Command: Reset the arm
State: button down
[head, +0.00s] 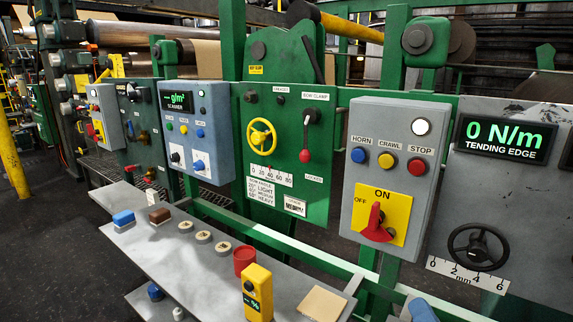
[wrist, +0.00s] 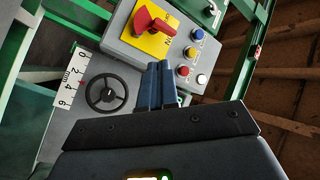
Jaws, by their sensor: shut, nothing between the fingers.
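My gripper (wrist: 158,84) shows in the wrist view, its two dark blue fingers together and empty. The view is turned, and the fingertips appear in front of the grey control box (wrist: 168,45), apparently without touching it. In the wrist view, the red switch handle (wrist: 152,20) on its yellow plate is above the fingers, and the black handwheel (wrist: 105,91) is to their left.
A green panel (head: 288,150) has a yellow wheel. Dark floor (head: 50,260) is open at left.

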jog(key=s+f+n+g, duration=0.15)
jog(key=s+f, duration=0.25)
jog(key=s, duration=0.4)
jog(key=s+f+n, duration=0.2)
jog(key=s+f, duration=0.1)
jog(key=s, duration=0.6)
jog(key=s+r+n+g, duration=0.1)
jog(key=s+n, duration=0.1)
jog(key=s, duration=0.6)
jog(key=s+d+n+g, duration=0.1)
jog(key=s+n, duration=0.2)
jog(key=s, duration=0.6)
jog(key=shift+s+d+r+h, duration=0.2)
jog(key=shift+r+h, duration=0.1)
jog(key=shift+r, duration=0.1)
jog(key=shift+n+g, duration=0.25)
